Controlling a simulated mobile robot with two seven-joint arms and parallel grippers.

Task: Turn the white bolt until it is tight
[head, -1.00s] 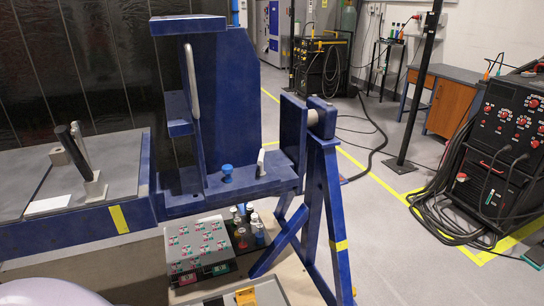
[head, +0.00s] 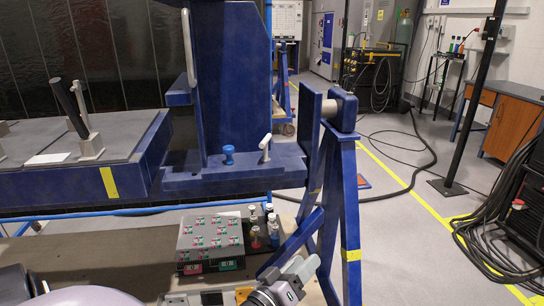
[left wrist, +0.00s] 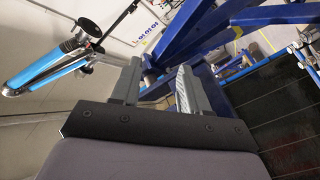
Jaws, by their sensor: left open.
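The white bolt (head: 265,145) stands in the lower ledge of the blue jig frame (head: 238,177), tilted a little to the right. A blue bolt (head: 228,155) stands to its left on the same ledge. My left gripper (left wrist: 159,78) shows in the left wrist view with its two grey fingers apart and nothing clearly between them. A blue structure lies beyond the fingers. The bolt cannot be made out in that view, and no gripper touches it in the head view.
A blue A-frame stand (head: 340,190) carries the jig on the right. A grey case (head: 210,238) and several small bottles are below the ledge. Open floor lies right of the stand.

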